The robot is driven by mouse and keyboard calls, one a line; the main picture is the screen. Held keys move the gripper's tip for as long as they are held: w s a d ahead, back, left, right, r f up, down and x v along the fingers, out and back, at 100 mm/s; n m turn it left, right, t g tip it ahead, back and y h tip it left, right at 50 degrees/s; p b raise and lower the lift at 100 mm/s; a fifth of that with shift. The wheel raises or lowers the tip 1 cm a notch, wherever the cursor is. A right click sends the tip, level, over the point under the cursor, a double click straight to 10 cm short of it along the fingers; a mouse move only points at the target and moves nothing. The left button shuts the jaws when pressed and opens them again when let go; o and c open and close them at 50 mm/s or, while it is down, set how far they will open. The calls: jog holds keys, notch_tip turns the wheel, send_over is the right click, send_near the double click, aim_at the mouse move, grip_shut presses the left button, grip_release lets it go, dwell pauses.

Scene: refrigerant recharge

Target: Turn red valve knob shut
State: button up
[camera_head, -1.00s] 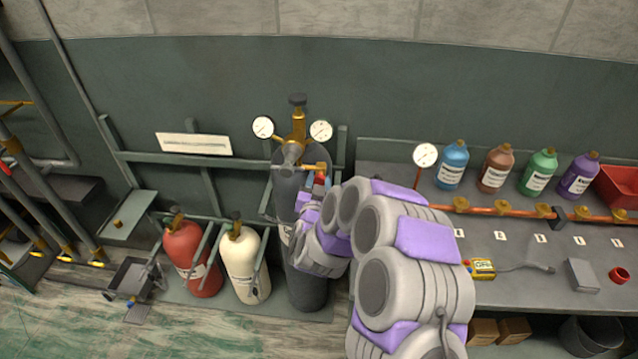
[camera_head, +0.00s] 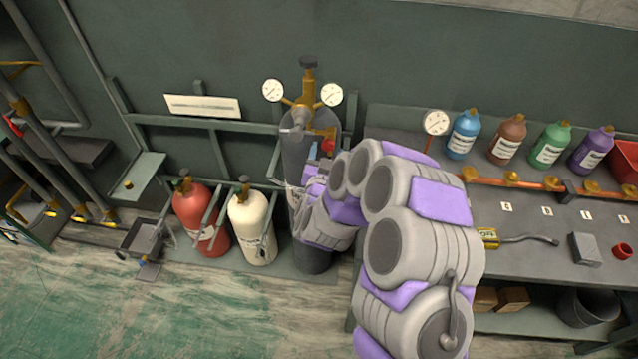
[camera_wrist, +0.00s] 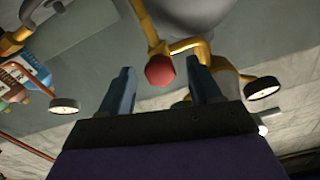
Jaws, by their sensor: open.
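The red valve knob (camera_head: 328,147) sits on the brass fitting (camera_head: 307,100) at the top of the tall dark gas cylinder (camera_head: 300,160). In the wrist view, the red knob (camera_wrist: 160,71) is round and lies between my two open fingertips, with a gap on each side. My gripper (camera_wrist: 158,76) holds nothing there. In the head view, my gripper (camera_head: 316,168) is just below the knob, in front of the cylinder. My arm hides part of the cylinder's right side.
Two round gauges (camera_head: 273,90) (camera_head: 332,94) flank the brass fitting. A red cylinder (camera_head: 200,220) and a cream cylinder (camera_head: 250,228) stand to the left. The grey bench (camera_head: 540,235) with bottles and a copper pipe (camera_head: 515,182) is on the right. Green floor is clear at front left.

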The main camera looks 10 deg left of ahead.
jog(key=s+p, duration=1.2)
jog(key=s, duration=0.2)
jog(key=shift+s+a, duration=0.15)
jog(key=shift+a, duration=0.15)
dwell(0.4)
